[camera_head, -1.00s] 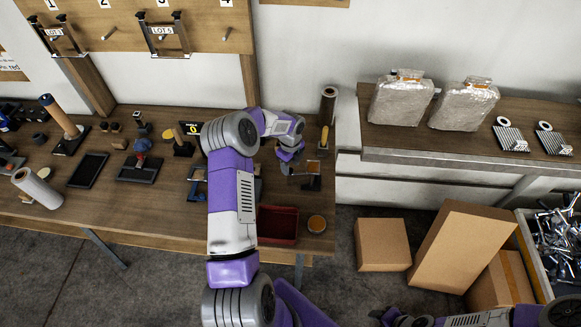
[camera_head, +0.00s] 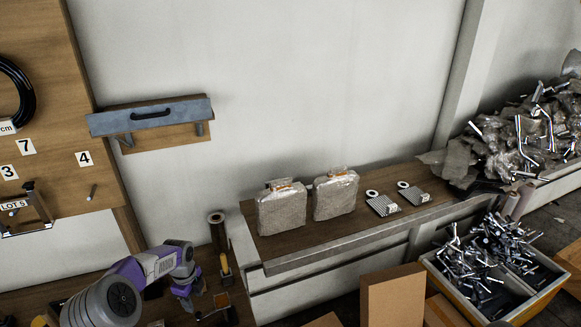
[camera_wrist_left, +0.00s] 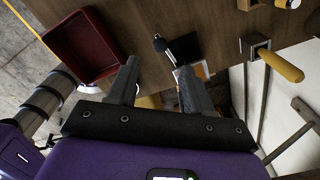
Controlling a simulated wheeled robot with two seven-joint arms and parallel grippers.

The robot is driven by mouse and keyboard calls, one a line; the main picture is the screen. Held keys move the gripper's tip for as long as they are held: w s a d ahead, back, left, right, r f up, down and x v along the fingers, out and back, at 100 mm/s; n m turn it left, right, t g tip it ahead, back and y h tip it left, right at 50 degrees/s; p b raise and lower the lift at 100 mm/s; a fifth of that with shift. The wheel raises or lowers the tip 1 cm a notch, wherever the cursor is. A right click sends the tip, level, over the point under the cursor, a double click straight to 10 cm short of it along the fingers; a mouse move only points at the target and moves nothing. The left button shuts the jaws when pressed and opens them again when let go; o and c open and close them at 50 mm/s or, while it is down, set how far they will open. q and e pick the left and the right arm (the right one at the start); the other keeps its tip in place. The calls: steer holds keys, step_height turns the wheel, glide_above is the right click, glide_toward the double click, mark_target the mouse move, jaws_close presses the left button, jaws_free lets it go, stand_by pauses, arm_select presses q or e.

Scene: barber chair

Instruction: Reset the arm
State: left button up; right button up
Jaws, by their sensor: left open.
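My left arm, purple and white, comes in at the lower left of the head view over the wooden workbench (camera_head: 30,295). Its gripper (camera_head: 188,296) hangs above the bench's right end, beside a yellow-handled tool (camera_head: 225,266). The left wrist view shows the two grey fingers of this gripper (camera_wrist_left: 158,82) apart, with nothing held between them. A small dark object (camera_wrist_left: 182,48) lies on the bench beyond the fingertips. My right arm and gripper are out of view.
A red tray (camera_wrist_left: 80,48) is near the left gripper. A dark upright roll (camera_head: 217,238) stands at the bench end. A shelf (camera_head: 300,248) holds two wrapped packages (camera_head: 335,195). Cardboard boxes (camera_head: 392,296) and a bin of metal parts (camera_head: 490,255) stand at right.

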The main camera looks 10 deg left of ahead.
arm_select(q)
steer(key=s+d+f+n+h, duration=0.1)
steer(key=s+d+f+n, duration=0.1)
steer(key=d, duration=0.6)
steer(key=s+d+f+n+h, duration=0.1)
steer(key=s+d+f+n, duration=0.1)
steer(key=d+f+n, duration=0.2)
steer(key=s+d+f+n+h, duration=0.2)
steer(key=d+f, duration=0.4)
steer(key=d, duration=0.7)
steer(key=shift+s+d+f+n+t, duration=0.1)
steer(key=shift+s+f+n+t, duration=0.15)
steer(key=shift+s+n, duration=0.4)
steer(key=s+d+f+n, duration=0.1)
steer(key=s+d+n, duration=0.3)
steer(key=s+n, duration=0.3)
steer(key=s+d+f+n, duration=0.2)
steer(key=s+d+n, duration=0.25)
steer(key=s, duration=0.35)
step_height(320, 180, down, 10)
steer(key=b, duration=1.1)
steer(key=shift+w+a+f, duration=0.15)
steer(key=shift+w+f, duration=0.05)
steer(key=shift+w, duration=0.15)
